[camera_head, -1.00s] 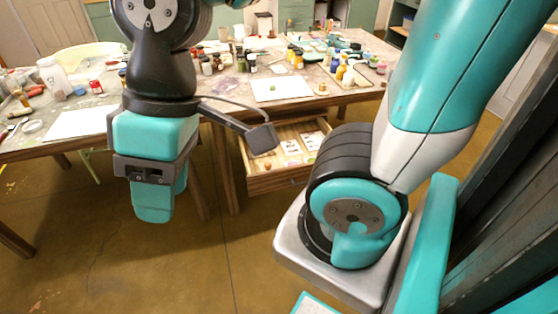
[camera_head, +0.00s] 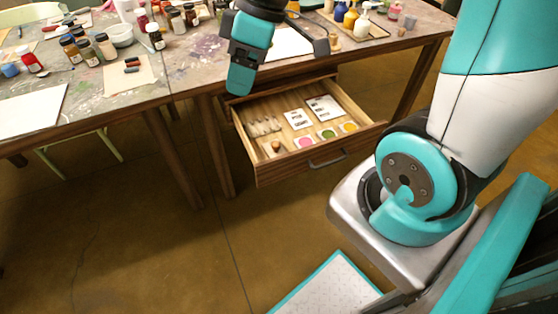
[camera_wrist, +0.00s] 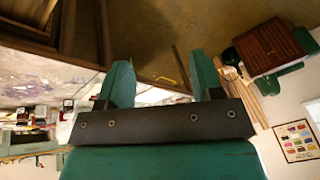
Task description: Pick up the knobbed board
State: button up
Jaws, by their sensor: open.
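A small brown knob (camera_head: 276,146) stands in the front left of the open drawer (camera_head: 318,162). It may be the knobbed board's knob; the board under it is too small to make out clearly. My gripper (camera_head: 240,84) appears just above and left of the drawer's back left corner in the head view, apart from the knob. In the wrist view my gripper (camera_wrist: 160,75) has its two teal fingers spread with nothing between them. No knobbed board can be made out in the wrist view.
The drawer also holds pale tubes (camera_head: 264,126), white cards (camera_head: 325,108) and small coloured pans (camera_head: 327,134). The floor (camera_head: 170,240) before the drawer is clear.

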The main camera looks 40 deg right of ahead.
jog(key=w+d+f+n+b, duration=0.1)
jog(key=w+d+f+b, duration=0.4)
jog(key=d+f, duration=0.65)
jog(key=n+t+b, duration=0.1)
jog(key=n+b, duration=0.1)
jog(key=b, duration=0.2)
send_near(276, 143)
jog(key=x, duration=0.1)
jog(key=b+x, duration=0.1)
jog(key=x, duration=0.1)
jog(key=b+x, duration=0.1)
jog(key=shift+s+a+f, duration=0.1)
jog(key=shift+s+a, duration=0.15)
jog(key=shift+a, duration=0.1)
jog(key=x, duration=0.2)
jog(key=b+x, duration=0.1)
jog(key=x, duration=0.3)
jog(key=shift+w+d+f+b, duration=0.2)
jog(key=shift+w+f+b, duration=0.1)
jog(key=shift+w+b, duration=0.1)
jog(key=c, duration=1)
